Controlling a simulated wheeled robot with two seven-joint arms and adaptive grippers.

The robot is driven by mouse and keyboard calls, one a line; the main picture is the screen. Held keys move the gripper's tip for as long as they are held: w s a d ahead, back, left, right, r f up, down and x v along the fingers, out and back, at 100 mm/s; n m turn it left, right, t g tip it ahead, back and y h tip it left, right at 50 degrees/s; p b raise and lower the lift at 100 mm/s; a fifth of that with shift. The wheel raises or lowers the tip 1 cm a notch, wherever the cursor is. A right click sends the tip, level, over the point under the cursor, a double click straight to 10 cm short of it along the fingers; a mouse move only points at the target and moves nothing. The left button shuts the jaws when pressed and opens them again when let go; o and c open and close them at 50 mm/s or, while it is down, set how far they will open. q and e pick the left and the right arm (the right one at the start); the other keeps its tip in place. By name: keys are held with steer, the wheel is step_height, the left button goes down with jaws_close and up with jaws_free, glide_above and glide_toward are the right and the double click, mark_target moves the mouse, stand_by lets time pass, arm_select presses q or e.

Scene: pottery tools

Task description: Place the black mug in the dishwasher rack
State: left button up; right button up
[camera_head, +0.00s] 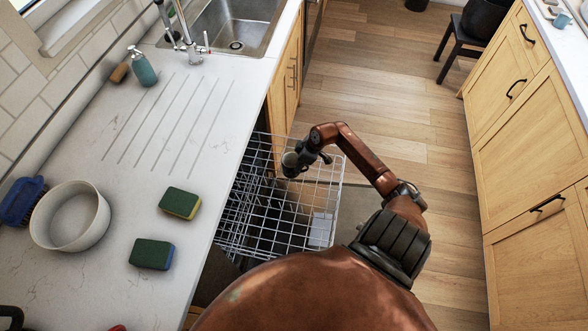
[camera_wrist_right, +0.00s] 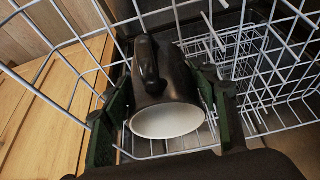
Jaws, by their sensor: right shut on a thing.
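The black mug (camera_wrist_right: 166,88) has a pale inside and lies tilted with its mouth toward the camera in the right wrist view. My right gripper (camera_wrist_right: 165,120) is shut on it, with one finger on each side of its body. In the head view the mug (camera_head: 291,163) and my right gripper (camera_head: 305,157) are over the far part of the white wire dishwasher rack (camera_head: 265,228). The rack's wires also show around and behind the mug in the right wrist view (camera_wrist_right: 190,152). I cannot tell whether the mug touches the wires. My left gripper is out of view.
The countertop (camera_head: 180,120) lies left of the rack, with two sponges (camera_head: 179,203) (camera_head: 152,254), a white bowl (camera_head: 70,216), a blue brush (camera_head: 22,200) and a soap bottle (camera_head: 142,67). Wooden cabinets (camera_head: 530,150) stand at right. The rack looks mostly empty.

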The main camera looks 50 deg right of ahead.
step_height(320, 180, down, 2)
steer(key=shift+f+b, duration=0.2)
steer(key=shift+b, duration=0.1)
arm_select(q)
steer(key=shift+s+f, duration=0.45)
arm_select(e)
steer(key=shift+r, duration=0.15)
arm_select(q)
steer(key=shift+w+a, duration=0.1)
arm_select(e)
steer(key=o, duration=1.4)
arm_select(q)
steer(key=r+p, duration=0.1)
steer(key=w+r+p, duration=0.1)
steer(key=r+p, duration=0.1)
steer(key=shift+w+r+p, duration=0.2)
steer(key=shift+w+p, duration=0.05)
steer(key=shift+p, duration=0.1)
arm_select(e)
steer(key=v, duration=1.2)
